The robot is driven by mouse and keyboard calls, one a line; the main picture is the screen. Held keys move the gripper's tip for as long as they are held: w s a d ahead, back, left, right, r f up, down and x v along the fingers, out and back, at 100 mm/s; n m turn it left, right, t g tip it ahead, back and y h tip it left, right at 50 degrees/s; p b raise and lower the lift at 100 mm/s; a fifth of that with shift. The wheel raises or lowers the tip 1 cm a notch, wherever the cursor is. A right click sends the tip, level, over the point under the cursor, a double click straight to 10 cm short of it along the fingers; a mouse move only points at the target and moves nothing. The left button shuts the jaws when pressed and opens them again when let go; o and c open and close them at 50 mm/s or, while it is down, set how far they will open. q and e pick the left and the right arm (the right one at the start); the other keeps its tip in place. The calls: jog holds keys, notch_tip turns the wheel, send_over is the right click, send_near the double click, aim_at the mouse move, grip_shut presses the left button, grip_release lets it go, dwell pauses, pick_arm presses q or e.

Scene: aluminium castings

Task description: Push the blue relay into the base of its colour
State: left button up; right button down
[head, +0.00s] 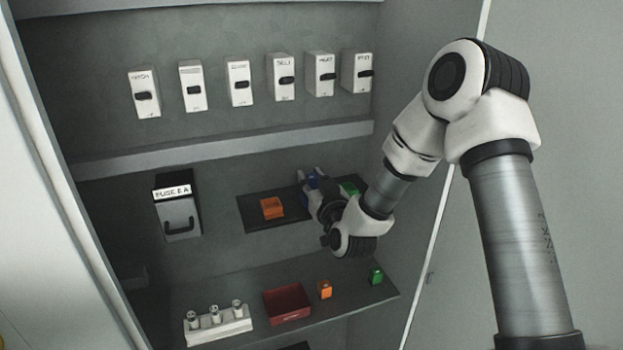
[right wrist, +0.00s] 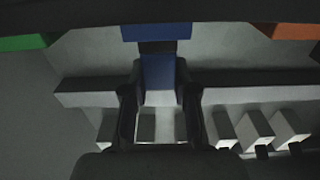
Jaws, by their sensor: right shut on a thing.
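My right gripper (head: 322,208) is at the dark panel with the coloured bases, its arm coming in from the right. In the right wrist view the gripper (right wrist: 160,105) is shut on the blue relay (right wrist: 159,74), which sits between its two fingers. The blue base (right wrist: 156,32) is straight beyond the relay, with a dark band between the two blue parts. Whether they touch, I cannot tell. In the head view the gripper largely hides the relay and blue base. The left gripper is not in view.
An orange base (head: 272,208) and a green base (head: 350,188) flank the blue one. On the shelf below are an orange relay (head: 325,290), a green relay (head: 376,276), a red tray (head: 287,304) and a white fuse holder (head: 218,324). A fuse box (head: 179,215) is left.

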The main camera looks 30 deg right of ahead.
jog(key=shift+f+b, duration=0.65)
jog(key=shift+f, duration=0.15)
jog(key=c, duration=0.8)
grip_release()
jog(key=v, duration=0.7)
jog(key=shift+s+r, duration=0.1)
jog(key=shift+s, duration=0.15)
